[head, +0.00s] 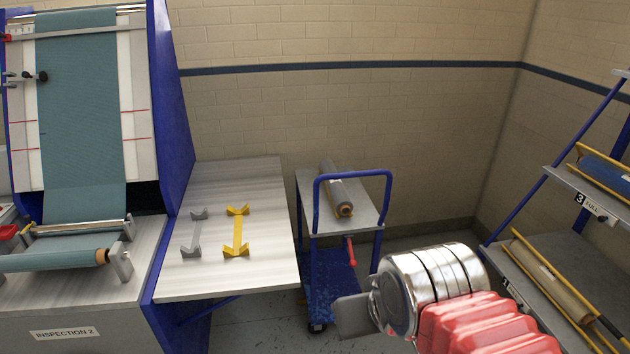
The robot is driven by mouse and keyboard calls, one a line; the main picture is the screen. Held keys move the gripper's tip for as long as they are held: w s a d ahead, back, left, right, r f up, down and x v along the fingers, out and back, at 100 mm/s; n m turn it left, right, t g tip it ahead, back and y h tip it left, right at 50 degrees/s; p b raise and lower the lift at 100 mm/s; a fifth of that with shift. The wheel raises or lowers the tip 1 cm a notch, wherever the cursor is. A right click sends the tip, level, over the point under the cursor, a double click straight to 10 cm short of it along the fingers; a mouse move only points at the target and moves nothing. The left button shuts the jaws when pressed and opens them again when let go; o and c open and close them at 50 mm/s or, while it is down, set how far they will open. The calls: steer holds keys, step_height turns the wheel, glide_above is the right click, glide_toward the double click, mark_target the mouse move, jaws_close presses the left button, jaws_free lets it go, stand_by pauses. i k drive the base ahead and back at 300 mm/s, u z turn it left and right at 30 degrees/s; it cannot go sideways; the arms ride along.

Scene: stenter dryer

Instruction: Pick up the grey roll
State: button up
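The grey roll (333,183) lies on the grey top shelf of the blue cart (311,203), pointing away from me. Its near end shows a brown core, and a pale label is on its side. My gripper (354,316) is at the lower middle right, in front of the cart and apart from the roll. Only a flat grey piece of it shows past the silver wrist, so its opening is hidden.
The cart's blue handle (353,175) arches over the near side of its shelf. A side table (267,270) left of the cart holds a grey cradle (191,236) and a yellow cradle (237,232), both empty. The inspection machine (172,120) stands left; a rack (548,245) with rolls stands right.

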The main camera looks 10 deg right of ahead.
mark_target(341, 201)
steer(key=u, duration=0.55)
steer(key=i, duration=1.4)
steer(key=z, duration=0.05)
